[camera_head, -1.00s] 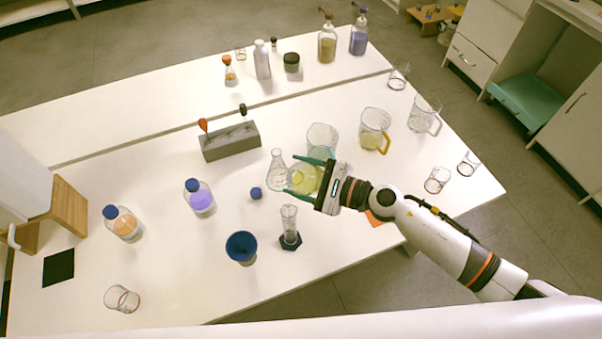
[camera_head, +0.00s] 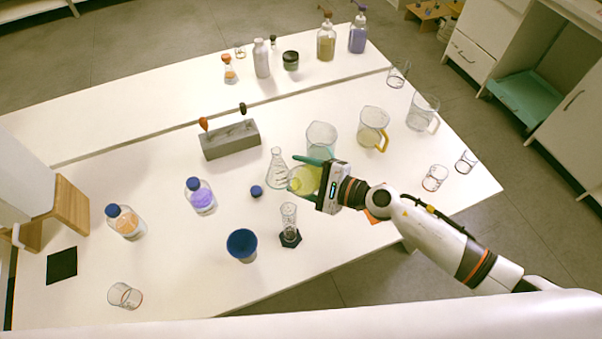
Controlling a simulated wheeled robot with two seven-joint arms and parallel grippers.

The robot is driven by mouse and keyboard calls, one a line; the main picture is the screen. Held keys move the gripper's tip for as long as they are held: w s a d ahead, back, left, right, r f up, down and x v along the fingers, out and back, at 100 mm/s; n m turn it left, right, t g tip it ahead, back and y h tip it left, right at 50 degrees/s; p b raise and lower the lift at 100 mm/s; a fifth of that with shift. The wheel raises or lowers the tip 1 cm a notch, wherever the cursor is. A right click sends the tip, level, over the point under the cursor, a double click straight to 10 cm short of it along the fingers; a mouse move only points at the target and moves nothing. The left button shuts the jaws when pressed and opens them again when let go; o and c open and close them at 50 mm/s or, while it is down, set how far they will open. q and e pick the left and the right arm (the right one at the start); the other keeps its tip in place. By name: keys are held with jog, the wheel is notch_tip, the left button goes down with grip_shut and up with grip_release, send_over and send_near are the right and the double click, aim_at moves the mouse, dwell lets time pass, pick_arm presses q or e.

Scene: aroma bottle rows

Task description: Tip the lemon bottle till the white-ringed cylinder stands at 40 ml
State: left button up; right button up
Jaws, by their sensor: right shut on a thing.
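My right gripper (camera_head: 306,178) is shut on the lemon bottle (camera_head: 301,181), a clear bottle with yellow liquid. The bottle looks tilted, its open end toward the left, and is held behind and slightly right of the cylinder. The clear measuring cylinder (camera_head: 289,219) stands upright on a dark hexagonal base, apart from the bottle. A ring on it and its level are too small to read. No stream of liquid shows. My left gripper is out of view.
A conical flask (camera_head: 277,172) stands just left of the bottle, and a beaker (camera_head: 321,137) behind it. A blue cap (camera_head: 256,191) and blue bowl (camera_head: 242,244) lie left of the cylinder. Purple (camera_head: 200,197) and orange (camera_head: 126,223) bottles stand farther left.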

jog(key=shift+w, duration=0.1)
jog(key=shift+f+n, duration=0.25)
jog(key=shift+n, duration=0.05)
jog(key=shift+w+d+f+n+t+h+b, duration=0.15)
jog(key=shift+f+n+b, duration=0.1)
jog(key=shift+f+b, duration=0.15)
jog(key=shift+d+f+n+t+h+b, duration=0.15)
jog(key=shift+f+n+b, duration=0.1)
jog(key=shift+f+b, duration=0.15)
dwell(0.3)
jog(key=shift+w+r+n+p, duration=0.1)
jog(key=shift+r+n+p, duration=0.55)
jog(key=shift+p, duration=0.4)
jog(key=shift+a+r+n+t+h+p, duration=0.1)
jog(key=shift+r+n+t+h+p, duration=0.2)
jog(key=shift+r+n+h+p, duration=0.65)
dwell(1.0)
jog(key=shift+f+y+p, duration=0.3)
jog(key=shift+f+y, duration=0.15)
jog(key=shift+f, duration=0.05)
jog(key=shift+f+m+b, duration=0.15)
jog(key=shift+m+b, duration=0.15)
jog(key=shift+b, duration=0.05)
jog(key=shift+r+p, duration=0.2)
jog(key=shift+p, duration=0.1)
